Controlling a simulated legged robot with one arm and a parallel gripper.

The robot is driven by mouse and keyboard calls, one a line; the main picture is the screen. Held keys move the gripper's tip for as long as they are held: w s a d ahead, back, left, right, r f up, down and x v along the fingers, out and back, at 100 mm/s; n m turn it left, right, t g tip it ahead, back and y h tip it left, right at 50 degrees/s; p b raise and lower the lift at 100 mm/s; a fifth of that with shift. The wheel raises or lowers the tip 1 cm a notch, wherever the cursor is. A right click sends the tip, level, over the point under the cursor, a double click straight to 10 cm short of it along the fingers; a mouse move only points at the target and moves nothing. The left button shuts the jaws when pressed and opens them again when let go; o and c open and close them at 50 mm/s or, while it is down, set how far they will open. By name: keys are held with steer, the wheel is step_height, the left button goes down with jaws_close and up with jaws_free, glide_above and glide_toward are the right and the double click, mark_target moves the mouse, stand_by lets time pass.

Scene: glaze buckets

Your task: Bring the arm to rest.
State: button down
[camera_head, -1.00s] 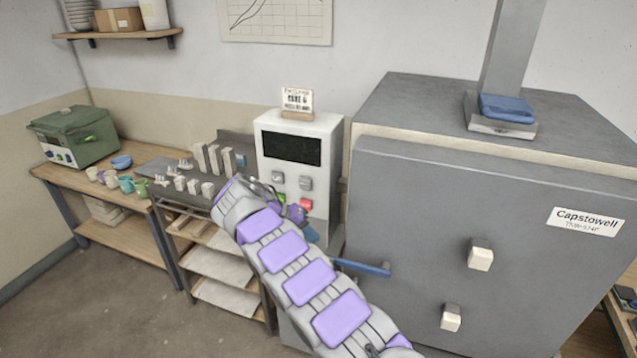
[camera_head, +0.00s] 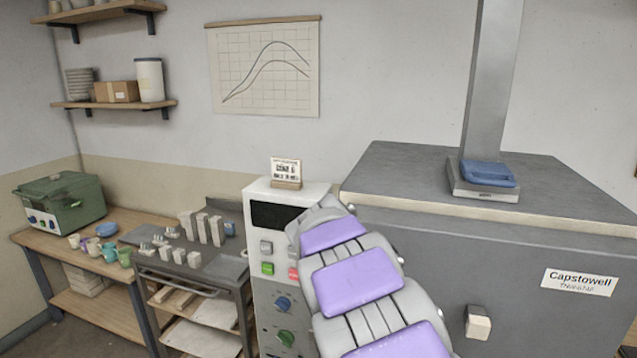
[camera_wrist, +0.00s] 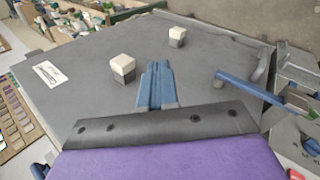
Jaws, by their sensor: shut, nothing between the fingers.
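My arm (camera_head: 362,284) is grey with purple pads and reaches up from the bottom of the head view, in front of the control box and the kiln. My gripper is hidden behind the arm there. In the wrist view my gripper (camera_wrist: 158,75) shows as blue fingers closed together with nothing between them. It points toward the grey kiln door and looks apart from it.
The grey kiln (camera_head: 430,240) fills the right, with white-tipped knobs (camera_head: 478,322) and a blue handle (camera_wrist: 245,90). The white control box (camera_head: 262,195) stands left of it. A workbench (camera_head: 40,238) holds cups and a green oven (camera_head: 60,202).

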steer(key=s+d+f+g+y, duration=0.1)
steer(key=s+d+y, duration=0.1)
steer(key=s, duration=0.7)
steer(key=s+d+y, duration=0.2)
steer(key=s, duration=0.7)
steer(key=s+a+f+y, duration=0.1)
steer(key=s+a+f, duration=0.2)
steer(key=s, duration=0.5)
steer(key=s+a+f+y+b, duration=0.1)
steer(key=s+a+f+y, duration=0.1)
steer(key=s, duration=0.7)
steer(key=shift+a+f, duration=0.45)
steer(key=shift+f, duration=0.3)
